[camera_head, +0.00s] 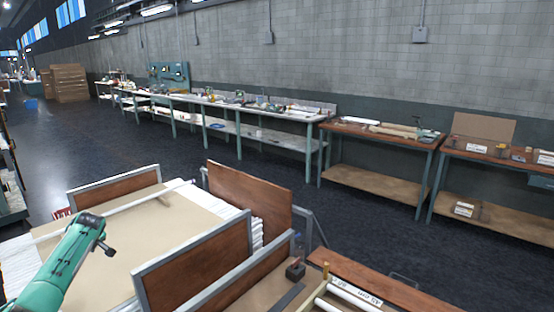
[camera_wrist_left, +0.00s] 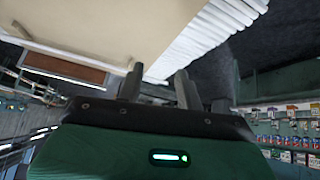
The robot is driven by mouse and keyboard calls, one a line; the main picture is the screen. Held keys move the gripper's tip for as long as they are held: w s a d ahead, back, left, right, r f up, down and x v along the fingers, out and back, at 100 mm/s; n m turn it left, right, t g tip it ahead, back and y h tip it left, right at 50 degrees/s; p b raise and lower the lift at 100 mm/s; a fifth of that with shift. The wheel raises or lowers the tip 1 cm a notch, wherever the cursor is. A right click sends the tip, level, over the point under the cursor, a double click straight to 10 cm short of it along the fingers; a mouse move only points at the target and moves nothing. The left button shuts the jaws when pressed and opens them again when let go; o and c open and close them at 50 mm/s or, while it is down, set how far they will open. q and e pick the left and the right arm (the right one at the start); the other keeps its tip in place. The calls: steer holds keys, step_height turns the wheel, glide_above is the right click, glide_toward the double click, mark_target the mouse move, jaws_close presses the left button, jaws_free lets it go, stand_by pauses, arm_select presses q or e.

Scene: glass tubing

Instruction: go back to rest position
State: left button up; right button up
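My left arm, green, reaches in from the lower left in the head view, over the crate of white tubes. In the left wrist view my left gripper (camera_wrist_left: 160,76) has its two dark fingers apart with nothing between them, so it is open and empty. One long white tube (camera_head: 150,197) lies across the tan sheet (camera_head: 125,228) on the crate in the head view. The stacked tube ends (camera_head: 215,203) show at the sheet's edge, and in the left wrist view (camera_wrist_left: 208,38) too. My right gripper is not in view.
Brown crate panels (camera_head: 250,195) with grey frames stand around the stack. A bench (camera_head: 375,290) with a labelled white tube (camera_head: 355,295) is at the lower right. Long worktables (camera_head: 240,108) line the grey wall. Dark floor (camera_head: 100,135) lies clear between the crate and worktables.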

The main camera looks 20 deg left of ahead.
arm_select(q)
steer(key=s+a+f+m+y, duration=0.35)
steer(key=s+f+m, duration=0.75)
steer(key=s+f, duration=0.55)
steer(key=s+f+m+t+h, duration=0.1)
steer(key=s+f+m, duration=0.5)
steer(key=s, duration=0.4)
steer(key=s+f+m+h, duration=0.1)
steer(key=s+f+m, duration=0.55)
steer(key=s, duration=0.25)
steer(key=s+d+f+n+h, duration=0.15)
steer(key=s+d+f, duration=0.25)
steer(key=d+f, duration=0.85)
steer(key=s+d+f+h, duration=0.35)
steer(key=d+f, duration=0.65)
steer(key=d, duration=0.6)
steer(key=s+d+f+h, duration=0.1)
steer(key=d+f, duration=0.2)
steer(key=d, duration=1)
steer(key=s+d+f+n+h, duration=0.1)
steer(key=d+f, duration=0.2)
steer(key=d, duration=1)
steer(key=s+d+f+n+g+h, duration=0.1)
steer(key=d+f+h, duration=0.1)
steer(key=d, duration=1.1)
steer(key=shift+f, duration=0.55)
steer(key=shift+w, duration=0.1)
